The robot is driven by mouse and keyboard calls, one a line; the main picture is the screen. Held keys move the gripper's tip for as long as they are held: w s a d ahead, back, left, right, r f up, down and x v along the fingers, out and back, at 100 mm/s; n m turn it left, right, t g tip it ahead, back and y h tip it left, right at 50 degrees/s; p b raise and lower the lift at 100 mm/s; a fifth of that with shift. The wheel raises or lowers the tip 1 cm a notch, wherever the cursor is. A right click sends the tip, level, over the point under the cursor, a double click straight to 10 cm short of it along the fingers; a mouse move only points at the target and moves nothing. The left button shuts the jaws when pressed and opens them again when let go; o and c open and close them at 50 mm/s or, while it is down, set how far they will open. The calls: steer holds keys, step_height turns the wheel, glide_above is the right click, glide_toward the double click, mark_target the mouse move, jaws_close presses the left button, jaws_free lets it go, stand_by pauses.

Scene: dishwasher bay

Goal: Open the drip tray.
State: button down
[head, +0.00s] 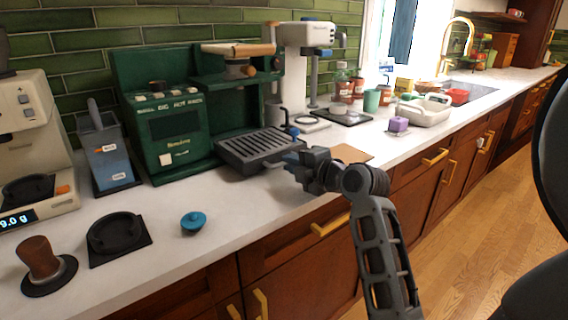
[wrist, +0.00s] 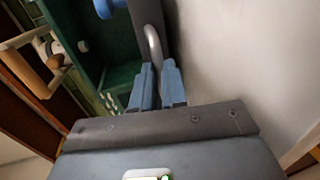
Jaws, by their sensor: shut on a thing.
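The drip tray (head: 258,150) is a dark slatted tray at the base of the green espresso machine (head: 180,115). It sticks out over the white counter in front of the machine. My gripper (head: 290,158) is at the tray's front right edge in the head view. In the wrist view my gripper (wrist: 158,88) has its blue-grey fingers closed around the silver handle (wrist: 154,45) on the dark tray front (wrist: 137,22). The head view hides the handle behind my gripper.
A blue-lidded small pot (head: 193,221), a black round holder (head: 116,234) and a tamper (head: 42,262) stand on the counter at left. A white grinder (head: 305,70) stands behind the tray. The counter's front edge is close below my gripper.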

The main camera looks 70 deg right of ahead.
steer(key=shift+s+a, duration=0.1)
steer(key=shift+s, duration=0.05)
steer(key=c, duration=1.2)
jaws_free()
steer(key=shift+o, duration=0.2)
steer(key=shift+b+v, duration=0.45)
steer(key=shift+v, duration=3.4)
